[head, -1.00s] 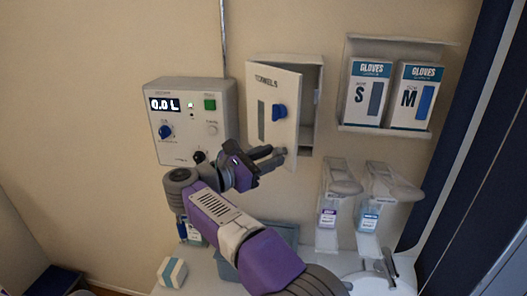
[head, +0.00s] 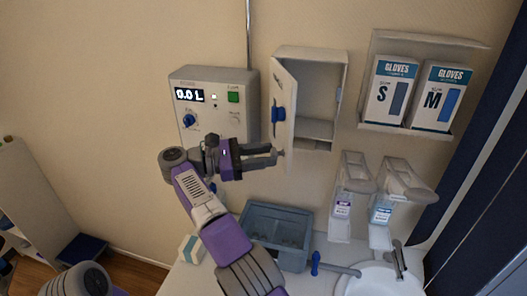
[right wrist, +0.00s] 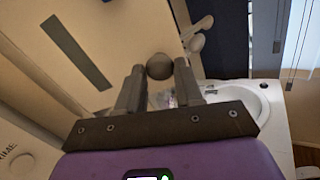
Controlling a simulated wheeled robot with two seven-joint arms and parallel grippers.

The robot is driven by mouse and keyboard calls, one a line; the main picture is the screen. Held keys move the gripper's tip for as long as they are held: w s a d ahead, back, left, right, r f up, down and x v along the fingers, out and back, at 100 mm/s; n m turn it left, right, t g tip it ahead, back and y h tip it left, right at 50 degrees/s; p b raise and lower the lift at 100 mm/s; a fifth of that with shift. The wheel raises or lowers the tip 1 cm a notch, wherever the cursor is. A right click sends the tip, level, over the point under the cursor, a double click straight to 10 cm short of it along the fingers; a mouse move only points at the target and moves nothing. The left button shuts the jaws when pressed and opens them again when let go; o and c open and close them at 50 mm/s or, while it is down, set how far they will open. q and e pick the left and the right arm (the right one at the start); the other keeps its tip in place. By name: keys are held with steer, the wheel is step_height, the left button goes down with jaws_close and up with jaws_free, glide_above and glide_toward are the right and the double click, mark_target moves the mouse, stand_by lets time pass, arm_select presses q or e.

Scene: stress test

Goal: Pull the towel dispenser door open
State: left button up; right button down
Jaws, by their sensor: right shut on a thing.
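The towel dispenser (head: 314,54) is a pale box on the wall. The inside looks empty in the part that shows. My right gripper (head: 281,154) is at the door's lower free edge, shut on a small round grey knob (right wrist: 159,66), which shows between the fingertips in the right wrist view. The door's front, with a dark slot, fills the left of that view. My left gripper is not in view.
A control box (head: 212,78) with a display hangs left of the dispenser. A rack with glove boxes (head: 390,92) is to its right. Below are two bottle dispensers (head: 352,185), a grey bin (head: 277,218) and a white sink (head: 372,284). Free wall lies far left.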

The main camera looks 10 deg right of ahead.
steer(key=shift+r, duration=0.15)
stand_by(0.3)
steer(key=c, duration=0.7)
jaws_free()
steer(key=shift+c, duration=0.2)
